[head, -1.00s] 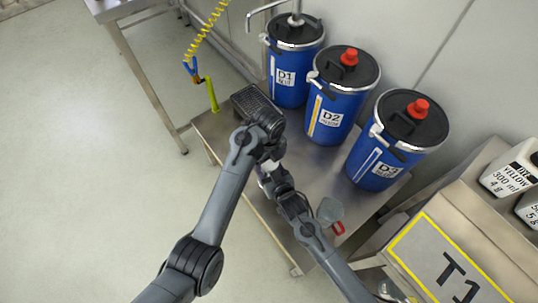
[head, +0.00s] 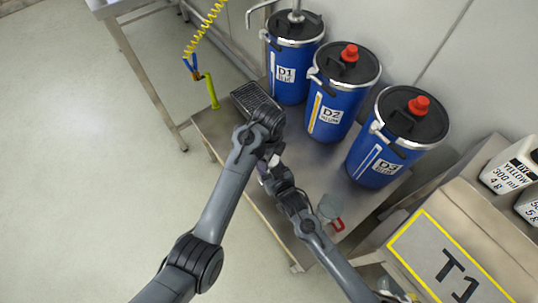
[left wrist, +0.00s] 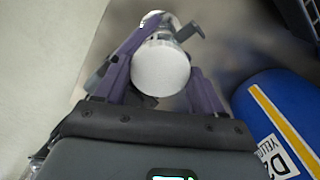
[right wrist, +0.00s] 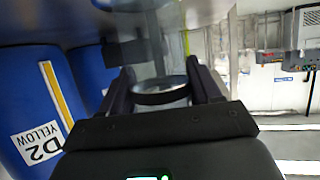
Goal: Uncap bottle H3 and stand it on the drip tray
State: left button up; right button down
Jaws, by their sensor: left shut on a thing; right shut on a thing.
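Both my grippers are close together over the steel table, and their tips partly hide each other in the head view. No H3 label is readable. I cannot tell whether cap and bottle touch. The dark grated drip tray (head: 252,97) lies just behind my left gripper.
Blue drums D1 (head: 290,80), D2 (head: 330,105) and a third (head: 375,165) stand along the table's back. A grey scoop-like item with a red handle (head: 337,224) lies right of my right arm. The T1 box (head: 450,265) and white bottles (head: 510,168) are at right.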

pick_arm(q)
jog(key=shift+n, duration=0.8)
jog(key=o, duration=1.2)
jog(key=shift+c, duration=0.2)
jog(key=shift+r, duration=0.1)
jog(key=shift+r, duration=2.15)
pick_arm(e)
jog(key=shift+c, duration=0.7)
grip_release()
